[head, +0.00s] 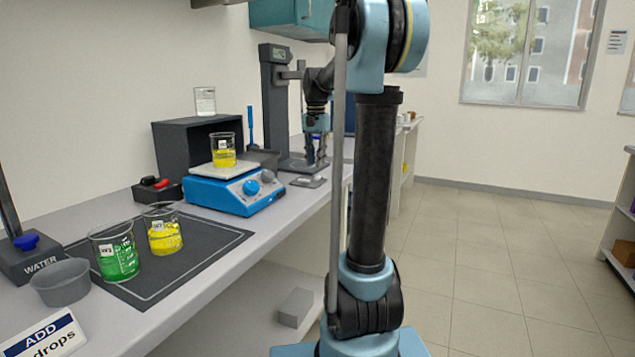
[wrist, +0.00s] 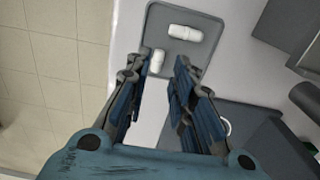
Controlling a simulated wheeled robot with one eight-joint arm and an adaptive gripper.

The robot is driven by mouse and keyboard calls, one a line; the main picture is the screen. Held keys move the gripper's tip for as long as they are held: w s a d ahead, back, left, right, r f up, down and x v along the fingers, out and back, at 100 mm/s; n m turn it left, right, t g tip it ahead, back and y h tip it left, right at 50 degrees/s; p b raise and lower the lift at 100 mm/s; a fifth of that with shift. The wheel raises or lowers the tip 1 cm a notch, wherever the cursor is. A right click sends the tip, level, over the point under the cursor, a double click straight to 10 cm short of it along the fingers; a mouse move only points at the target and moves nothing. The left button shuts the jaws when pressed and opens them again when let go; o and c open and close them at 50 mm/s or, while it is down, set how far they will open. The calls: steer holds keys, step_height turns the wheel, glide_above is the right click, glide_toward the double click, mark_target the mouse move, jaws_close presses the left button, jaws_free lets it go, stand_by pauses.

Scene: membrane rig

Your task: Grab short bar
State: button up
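Two white bars lie on a small grey tray (wrist: 207,22) in the wrist view. The longer white bar (wrist: 186,33) lies crosswise near the tray's far part. The shorter white bar (wrist: 157,61) lies nearer, beside my left finger and in line with the gap between the fingers. My gripper (wrist: 160,68) is open above the tray, with nothing held. I cannot tell its exact height over the bar. In the head view my gripper (head: 316,152) points down over the bench, near the small tray (head: 308,182); the bars are not clear there.
A blue hotplate (head: 225,192) bearing a beaker of yellow liquid (head: 223,157) stands left of my gripper. A dark grey stand (head: 273,100) rises behind it. Green (head: 117,257) and yellow (head: 163,236) beakers stand on a dark mat (head: 205,258). The floor (wrist: 50,70) beyond the bench edge is clear.

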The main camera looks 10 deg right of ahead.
mark_target(317, 177)
steer(key=shift+w+d+f, duration=0.1)
steer(key=shift+d+f, duration=0.05)
steer(key=shift+f, duration=1.35)
steer(key=shift+w+d+f, duration=0.1)
steer(key=shift+f, duration=1.35)
steer(key=c, duration=0.5)
